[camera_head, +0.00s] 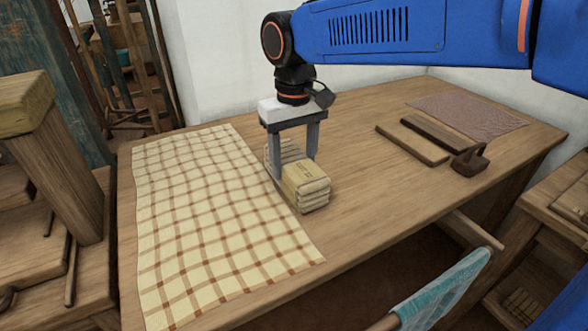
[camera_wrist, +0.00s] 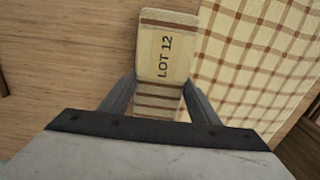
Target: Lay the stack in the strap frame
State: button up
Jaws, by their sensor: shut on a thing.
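The stack (camera_head: 306,188) is a bundle of folded cream cloths with brown stripes, near the middle of the wooden table. A pale band marked "LOT 12" lies over it, and the wrist view shows this label on the stack (camera_wrist: 163,58) clearly. My gripper (camera_head: 294,164) points down and is shut on the stack, one finger on each side. The wrist view also shows the gripper (camera_wrist: 160,88) with the stack between its fingers. Whether the stack touches the table is hard to tell. I cannot identify the strap frame for certain.
A cream and brown checked cloth (camera_head: 205,210) covers the table's left part, beside the stack. A light board (camera_head: 412,143), a dark bar (camera_head: 437,134) with a dark block (camera_head: 469,160), and a brownish cloth (camera_head: 465,112) lie at the right. Bare tabletop (camera_head: 365,180) lies between.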

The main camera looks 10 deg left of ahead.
aim_at(294, 159)
jog(key=shift+r, duration=0.1)
notch_tip(294, 159, up, 10)
jog(key=shift+f, duration=0.15)
dwell(0.4)
